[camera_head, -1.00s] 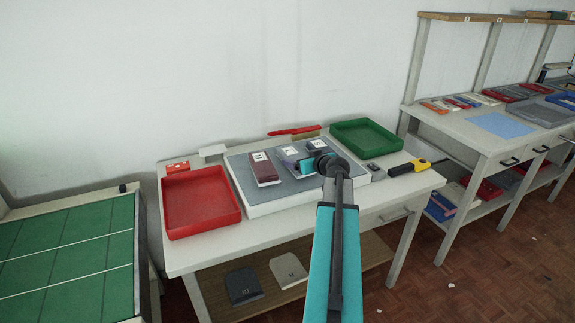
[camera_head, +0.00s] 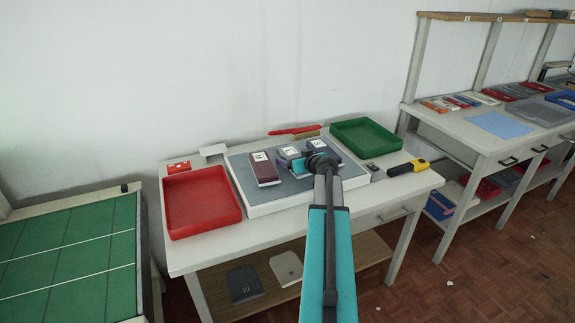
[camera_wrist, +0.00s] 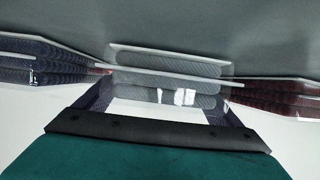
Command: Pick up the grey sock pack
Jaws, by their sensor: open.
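The grey sock pack (camera_head: 289,153) is the middle of three packs on the grey-topped board (camera_head: 236,172). In the wrist view the grey pack (camera_wrist: 165,84) shows as stacked grey layers with pale sheets and a clear wrap, straight ahead of the jaws. My gripper (camera_head: 301,167) is low over the board at the near side of the pack, partly hiding it. In the wrist view my gripper (camera_wrist: 163,108) is open, its fingers apart on either side of the pack's near end. Whether they touch it I cannot tell.
A maroon pack (camera_head: 264,169) lies left of the grey one, and a dark blue pack (camera_head: 318,145) lies right. In the wrist view their sides are swapped. A red tray (camera_head: 200,203) stands left and a green tray (camera_head: 365,137) back right. A yellow-black tool (camera_head: 409,167) lies at right.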

